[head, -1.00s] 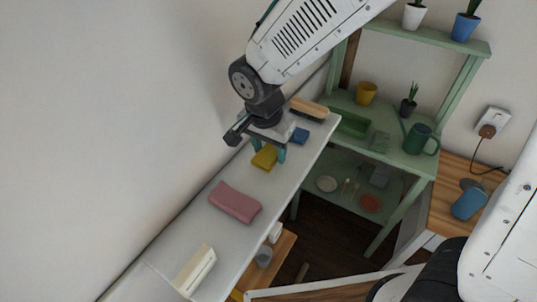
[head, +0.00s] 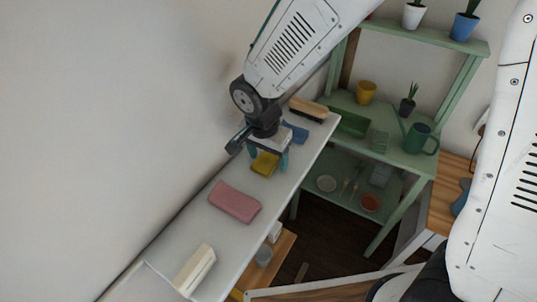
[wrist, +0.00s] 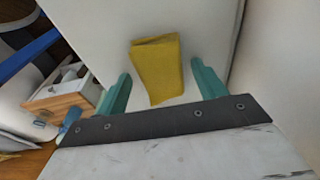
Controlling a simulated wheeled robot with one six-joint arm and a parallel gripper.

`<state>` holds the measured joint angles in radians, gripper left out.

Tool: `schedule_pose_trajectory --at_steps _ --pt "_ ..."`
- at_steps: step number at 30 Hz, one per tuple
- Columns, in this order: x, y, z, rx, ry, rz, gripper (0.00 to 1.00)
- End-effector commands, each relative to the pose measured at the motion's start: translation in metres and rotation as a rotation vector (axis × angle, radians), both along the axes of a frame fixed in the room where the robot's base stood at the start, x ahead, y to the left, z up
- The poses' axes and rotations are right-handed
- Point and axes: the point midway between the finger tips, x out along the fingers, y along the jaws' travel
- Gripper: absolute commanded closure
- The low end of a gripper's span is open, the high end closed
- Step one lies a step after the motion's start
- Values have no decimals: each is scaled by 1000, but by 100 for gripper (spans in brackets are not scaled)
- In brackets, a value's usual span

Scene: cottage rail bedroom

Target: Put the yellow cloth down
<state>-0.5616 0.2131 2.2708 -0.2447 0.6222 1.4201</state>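The yellow cloth (head: 265,164) lies on the white ledge (head: 225,239) along the wall, below my gripper (head: 268,160). In the wrist view the cloth (wrist: 157,70) is a folded, tapering piece lying flat on the white surface. My gripper's two teal fingers (wrist: 161,88) stand wide apart on either side of it, with a clear gap between each finger and the cloth. The gripper is open and holds nothing.
A pink cloth (head: 235,202) lies nearer on the ledge and a blue cloth (head: 296,133) lies just beyond my gripper. A wooden brush (head: 308,109) is at the far end. A cream block (head: 195,270) is at the near end. A green shelf (head: 387,165) stands right.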

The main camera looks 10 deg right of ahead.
Motion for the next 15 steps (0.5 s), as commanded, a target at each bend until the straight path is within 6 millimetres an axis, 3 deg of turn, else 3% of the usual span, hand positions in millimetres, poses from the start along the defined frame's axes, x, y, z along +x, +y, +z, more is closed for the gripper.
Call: schedule_pose_trajectory --at_steps 8,15 --pt "0 0 8 1 -2 -1 30" --pt "-5 5 52 3 -5 1 30"
